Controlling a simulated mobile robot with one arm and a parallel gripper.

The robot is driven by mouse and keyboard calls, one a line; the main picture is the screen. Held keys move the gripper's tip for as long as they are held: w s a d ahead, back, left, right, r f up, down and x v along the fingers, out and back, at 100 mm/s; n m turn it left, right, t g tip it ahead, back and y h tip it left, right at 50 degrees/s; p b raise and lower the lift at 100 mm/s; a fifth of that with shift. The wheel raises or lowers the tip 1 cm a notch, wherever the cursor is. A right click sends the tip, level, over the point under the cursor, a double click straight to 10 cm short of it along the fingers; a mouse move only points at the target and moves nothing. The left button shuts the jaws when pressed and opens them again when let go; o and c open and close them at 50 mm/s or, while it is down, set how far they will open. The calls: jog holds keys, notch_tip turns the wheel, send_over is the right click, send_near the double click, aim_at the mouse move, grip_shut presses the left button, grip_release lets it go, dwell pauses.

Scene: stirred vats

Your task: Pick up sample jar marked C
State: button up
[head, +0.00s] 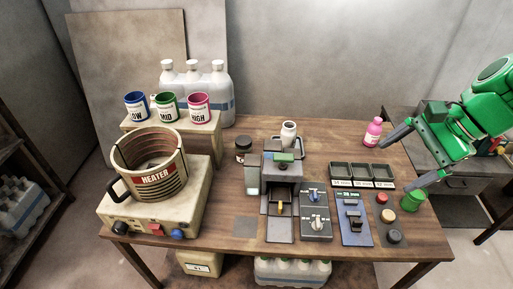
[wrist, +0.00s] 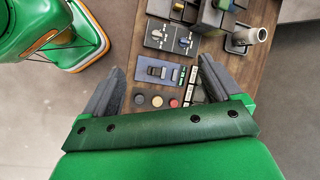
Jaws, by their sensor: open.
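No letter C is readable in either view, so I cannot tell which item is the sample jar marked C. Small round items, red (head: 382,198), tan (head: 388,215) and dark (head: 395,237), stand on a dark strip at the table's right front; whether they are jars or knobs is unclear. They also show in the wrist view as red (wrist: 173,103), tan (wrist: 157,101) and dark (wrist: 139,99). A dark-lidded jar (head: 243,150) stands left of the centre machine. My gripper (head: 398,165) is open and empty above the table's right side; both fingers show in the wrist view (wrist: 160,70).
A green cup (head: 412,200) stands just below my lower finger. A pink bottle (head: 374,132) and a white bottle (head: 289,133) stand farther back. Labelled bins (head: 362,184), a blue switch panel (head: 354,224) and a heater (head: 150,185) take up table room.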

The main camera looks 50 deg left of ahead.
jog(key=w+a+m+g+y, duration=0.15)
jog(key=w+a, duration=0.25)
jog(key=a, duration=0.9)
jog(key=m+g+y, duration=0.4)
jog(key=g, duration=0.1)
send_over(239, 143)
jog(key=w+d, duration=0.2)
jog(key=w, duration=0.2)
notch_tip(239, 143, down, 4)
jog(key=f, duration=0.1)
notch_tip(239, 143, down, 21)
jog(key=shift+w+r, duration=0.1)
jog(key=shift+x, duration=2.6)
jog(key=shift+w, duration=0.1)
jog(key=c, duration=1.1)
